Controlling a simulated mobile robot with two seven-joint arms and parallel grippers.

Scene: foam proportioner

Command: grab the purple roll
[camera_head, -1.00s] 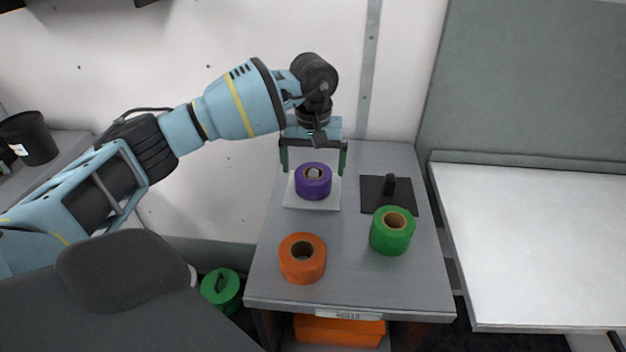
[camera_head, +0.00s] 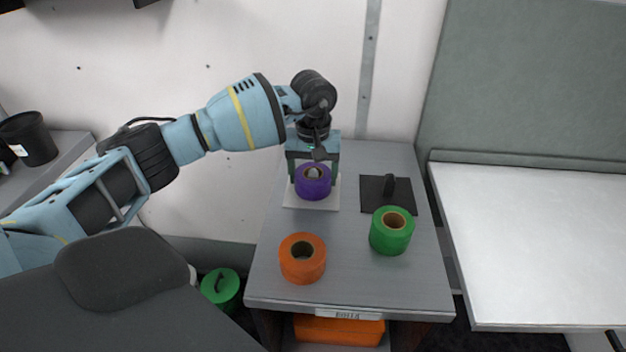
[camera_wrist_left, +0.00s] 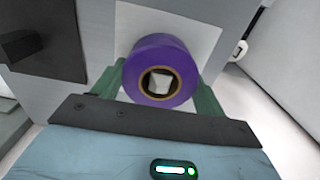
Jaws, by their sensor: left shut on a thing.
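The purple roll (camera_head: 313,182) stands over a white square plate (camera_head: 298,201) at the back of the grey table. A pale post shows inside its core. My left gripper (camera_head: 313,172) reaches it from behind and above, with one finger on each side, shut on the roll. In the left wrist view the purple roll (camera_wrist_left: 160,70) sits between the green fingers of the gripper (camera_wrist_left: 160,88). I cannot tell whether the roll still touches the plate. My right gripper is not in view.
An orange roll (camera_head: 302,258) and a green roll (camera_head: 391,231) stand nearer the front of the grey table (camera_head: 345,285). A black square plate with a post (camera_head: 388,190) is right of the purple roll. A white bench (camera_head: 540,245) lies to the right.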

